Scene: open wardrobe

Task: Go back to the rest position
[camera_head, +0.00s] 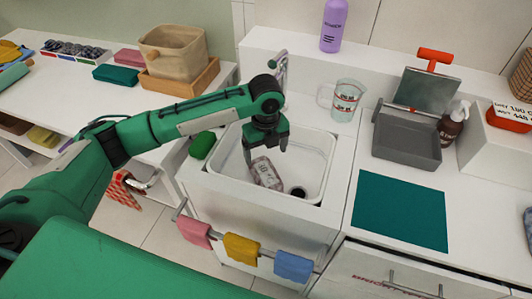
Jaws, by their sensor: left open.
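My left arm reaches in from the left. Its gripper (266,152) points down over the white sink basin (327,150), with its fingers apart. A pale, patterned, rounded item (267,173) lies in the basin just below the fingers. I see nothing held between the fingers, but I cannot tell if they touch the item. A dark round drain (298,191) shows in the basin floor. My right gripper is not in view.
A measuring jug (347,99), purple bottle (334,24), grey open box (408,139) and brown pump bottle (452,125) stand around the sink. Pink, yellow and blue cloths (241,248) hang on the front rail.

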